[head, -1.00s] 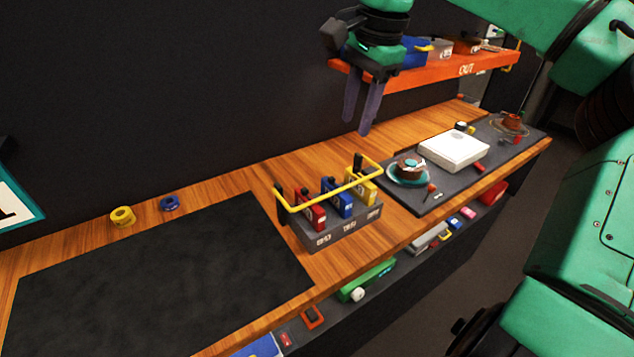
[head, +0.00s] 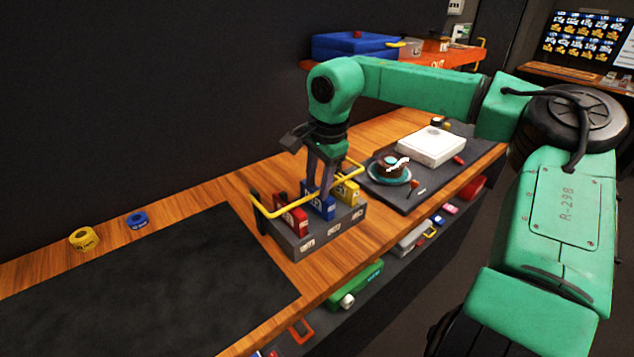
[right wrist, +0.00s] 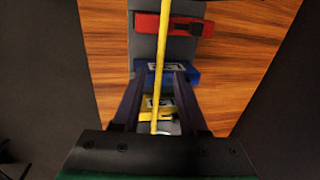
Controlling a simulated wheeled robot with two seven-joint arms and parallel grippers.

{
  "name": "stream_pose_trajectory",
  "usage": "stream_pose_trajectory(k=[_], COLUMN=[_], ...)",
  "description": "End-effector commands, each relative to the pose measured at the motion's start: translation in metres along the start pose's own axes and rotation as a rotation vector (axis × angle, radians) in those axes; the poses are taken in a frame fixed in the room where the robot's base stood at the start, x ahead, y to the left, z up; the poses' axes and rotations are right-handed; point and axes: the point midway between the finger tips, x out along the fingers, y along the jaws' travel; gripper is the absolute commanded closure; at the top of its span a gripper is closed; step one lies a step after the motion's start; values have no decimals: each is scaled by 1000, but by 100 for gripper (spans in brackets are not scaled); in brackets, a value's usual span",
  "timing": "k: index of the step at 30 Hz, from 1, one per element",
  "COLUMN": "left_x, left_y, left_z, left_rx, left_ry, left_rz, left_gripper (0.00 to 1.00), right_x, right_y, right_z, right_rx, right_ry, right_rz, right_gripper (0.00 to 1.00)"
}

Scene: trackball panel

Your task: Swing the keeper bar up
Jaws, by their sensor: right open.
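My right gripper (head: 318,190) is open and points down over the rack around the blue block. In the right wrist view, the keeper bar (right wrist: 164,45) passes lengthwise between the open fingers (right wrist: 160,78). I cannot tell whether the fingers touch the bar. My left gripper is not in view.
A dark mat (head: 150,290) lies left of the rack, with yellow (head: 83,239) and blue (head: 137,220) rolls behind it. To the right are a plate with a brown item (head: 391,167) and a white box (head: 431,146). An orange shelf (head: 440,58) is at the back.

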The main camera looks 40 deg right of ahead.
Motion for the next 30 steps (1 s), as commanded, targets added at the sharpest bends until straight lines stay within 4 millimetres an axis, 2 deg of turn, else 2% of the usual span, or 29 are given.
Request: stream_pose_trajectory(k=[3, 9, 10, 12, 13, 30], left_x=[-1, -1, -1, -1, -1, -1], left_y=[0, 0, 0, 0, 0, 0], left_z=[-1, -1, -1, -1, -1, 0], left_rx=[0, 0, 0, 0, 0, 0], left_ry=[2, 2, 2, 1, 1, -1], left_rz=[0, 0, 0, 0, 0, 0], left_gripper=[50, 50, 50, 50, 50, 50], right_x=[7, 8, 8, 8, 8, 8], right_y=[0, 0, 0, 0, 0, 0], right_z=[0, 0, 0, 0, 0, 0], right_rx=[0, 0, 0, 0, 0, 0], right_ry=[1, 1, 1, 1, 1, 1], right_rz=[0, -1, -1, 0, -1, 0], right_gripper=[58, 58, 65, 92, 100, 100])
